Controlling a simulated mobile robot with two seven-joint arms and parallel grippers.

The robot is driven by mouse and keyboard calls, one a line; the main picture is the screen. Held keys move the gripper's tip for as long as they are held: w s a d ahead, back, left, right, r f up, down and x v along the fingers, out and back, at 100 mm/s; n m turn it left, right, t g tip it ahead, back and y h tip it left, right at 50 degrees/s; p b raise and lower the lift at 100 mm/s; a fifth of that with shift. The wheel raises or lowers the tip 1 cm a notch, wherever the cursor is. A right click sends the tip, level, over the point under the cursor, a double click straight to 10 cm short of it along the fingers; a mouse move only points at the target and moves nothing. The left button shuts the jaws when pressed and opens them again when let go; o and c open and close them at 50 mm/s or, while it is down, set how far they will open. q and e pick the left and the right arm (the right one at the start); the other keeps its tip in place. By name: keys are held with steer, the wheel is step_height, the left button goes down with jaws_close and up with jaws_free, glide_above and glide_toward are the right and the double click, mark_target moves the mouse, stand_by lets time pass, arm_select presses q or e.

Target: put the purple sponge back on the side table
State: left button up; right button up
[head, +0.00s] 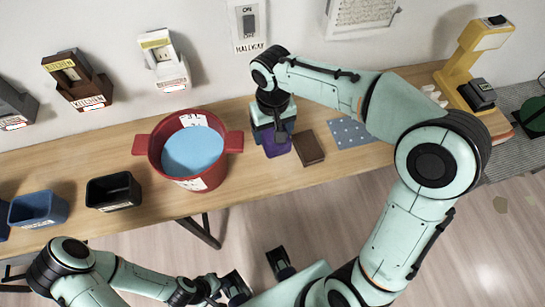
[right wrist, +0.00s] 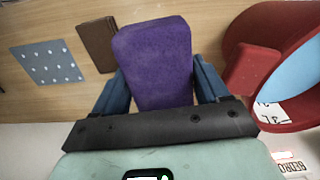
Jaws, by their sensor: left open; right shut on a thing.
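The purple sponge (head: 278,147) is held in my right gripper (head: 271,122) over the long wooden table (head: 262,187), between the red bucket and a brown block. In the right wrist view the sponge (right wrist: 152,60) sits between the two blue fingers (right wrist: 162,85), which are shut on it. I cannot tell whether the sponge touches the tabletop. My left gripper (head: 258,276) is open and empty, low in the head view, in front of the table.
A red bucket (head: 152,158) with light-blue contents stands left of the sponge. The brown block (head: 307,148) and a dotted blue-grey cloth (head: 349,133) lie to its right. Dark (head: 113,191) and blue (head: 37,208) bins stand at left. A yellow device (head: 468,62) stands at far right.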

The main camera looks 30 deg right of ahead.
mark_target(273, 163)
step_height(273, 163, down, 13)
steer(key=shift+f+b, duration=0.15)
steer(key=shift+b, duration=0.55)
steer(key=shift+f, duration=0.3)
steer(key=o, duration=1.1)
steer(key=shift+r, duration=0.1)
steer(key=shift+w+r, duration=0.1)
steer(key=shift+r, duration=0.3)
step_height(273, 163, up, 13)
steer(key=shift+w+d+f+p, duration=0.1)
steer(key=shift+d+f+p, duration=0.05)
steer(key=shift+p, duration=0.65)
